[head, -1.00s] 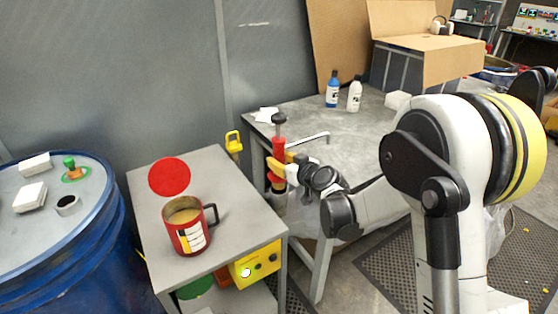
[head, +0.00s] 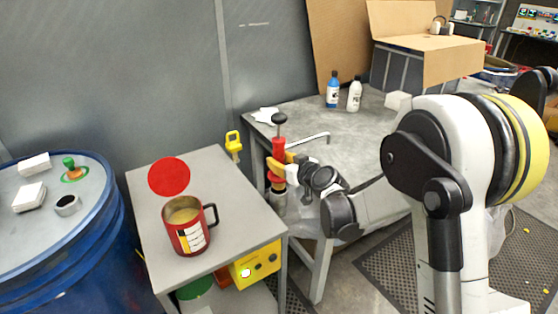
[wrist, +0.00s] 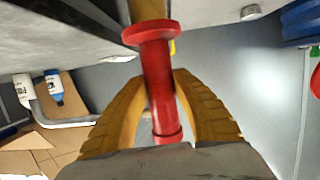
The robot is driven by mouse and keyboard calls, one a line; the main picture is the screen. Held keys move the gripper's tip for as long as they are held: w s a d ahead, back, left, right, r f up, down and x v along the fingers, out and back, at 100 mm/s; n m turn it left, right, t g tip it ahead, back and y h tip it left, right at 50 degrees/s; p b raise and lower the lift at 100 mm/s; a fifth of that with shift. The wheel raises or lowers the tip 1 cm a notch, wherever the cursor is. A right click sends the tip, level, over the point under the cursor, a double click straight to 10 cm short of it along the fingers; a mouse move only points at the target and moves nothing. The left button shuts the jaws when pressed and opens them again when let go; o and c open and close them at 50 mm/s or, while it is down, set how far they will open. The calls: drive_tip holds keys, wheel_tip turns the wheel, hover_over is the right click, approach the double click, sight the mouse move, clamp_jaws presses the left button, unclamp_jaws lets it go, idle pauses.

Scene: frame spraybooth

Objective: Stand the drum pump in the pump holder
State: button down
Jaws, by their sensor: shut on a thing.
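The drum pump (head: 279,147) is red with a black knob on top and a silver spout pointing right. It stands about upright at the left edge of the grey table. My gripper (head: 277,168) has its orange fingers closed around the red body. In the wrist view the pump (wrist: 158,75) runs between both fingers of my gripper (wrist: 157,92), with a red flange beyond them. A small pale cylindrical part (head: 278,195) shows under the pump's red lower end. I cannot tell whether it is the holder or part of the pump, or whether the pump is seated.
A grey cart (head: 150,210) on the left carries a red mug (head: 184,236) and a red disc (head: 169,177). A yellow object (head: 233,142) stands at its back right corner. A blue drum (head: 100,240) is further left. Blue (head: 333,92) and white (head: 355,96) bottles stand on the table (head: 350,130).

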drive_tip(key=shift+f+b, duration=2)
drive_tip(key=shift+f, duration=0.7)
idle(0.8)
drive_tip(key=c, duration=1)
unclamp_jaws()
drive_tip(key=shift+r, duration=0.1)
drive_tip(key=shift+s+d, duration=0.1)
drive_tip(key=v, duration=1.1)
drive_tip(key=shift+s+d+r, duration=0.1)
drive_tip(key=shift+s+d, duration=0.1)
drive_tip(key=shift+s, duration=0.1)
